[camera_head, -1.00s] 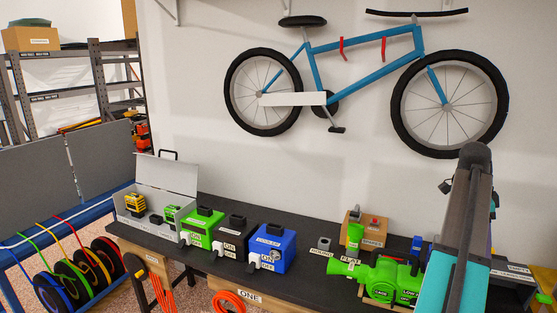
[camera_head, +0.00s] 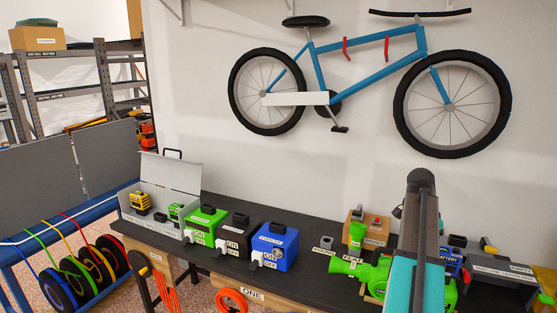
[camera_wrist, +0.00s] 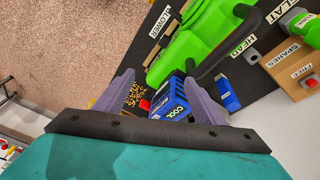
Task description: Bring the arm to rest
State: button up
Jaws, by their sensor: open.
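My arm (camera_head: 412,235) stands upright in the right part of the head view, a grey and teal link in front of the bench. My gripper (camera_wrist: 158,82) shows in the wrist view, its two purple-grey fingers spread apart. A blue battery (camera_wrist: 170,103) shows in the gap between them; how far below them it lies I cannot tell. I see nothing held. The gripper does not show in the head view.
The black bench (camera_head: 315,275) carries a green blower (camera_head: 352,268), partly behind my arm, a blue box (camera_head: 274,246) and a white case (camera_head: 168,178). A wooden spares box (camera_head: 377,232) stands at the back. A bicycle (camera_head: 370,80) hangs on the wall.

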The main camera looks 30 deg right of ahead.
jog(key=w+a+f+n, duration=0.4)
jog(key=w+a+f, duration=0.15)
jog(key=a, duration=0.35)
jog(key=w+a+f+n+t, duration=0.1)
jog(key=w+a+f+n, duration=0.2)
jog(key=w+a+f, duration=0.35)
jog(key=w+a+f+n, duration=0.4)
jog(key=a+f, duration=0.3)
jog(key=a, duration=0.3)
jog(key=s+a+f+n+y, duration=0.1)
jog(key=a+f+n, duration=0.4)
jog(key=a, duration=0.6)
jog(key=s+a+f+n+y, duration=0.1)
jog(key=a+f+n, duration=0.2)
jog(key=a+f, duration=0.5)
jog(key=s+a+f+n, duration=0.1)
jog(key=a+f+n, duration=0.3)
jog(key=a, duration=0.9)
jog(key=s+f+g+b, duration=0.2)
jog(key=s+f, duration=0.8)
jog(key=s, duration=0.3)
jog(key=s+f+g+b, duration=0.2)
jog(key=s+f+g, duration=0.1)
jog(key=s+f, duration=0.8)
jog(key=shift+s+d+f, duration=0.15)
jog(key=shift+s+f, duration=0.05)
jog(key=shift+s, duration=0.65)
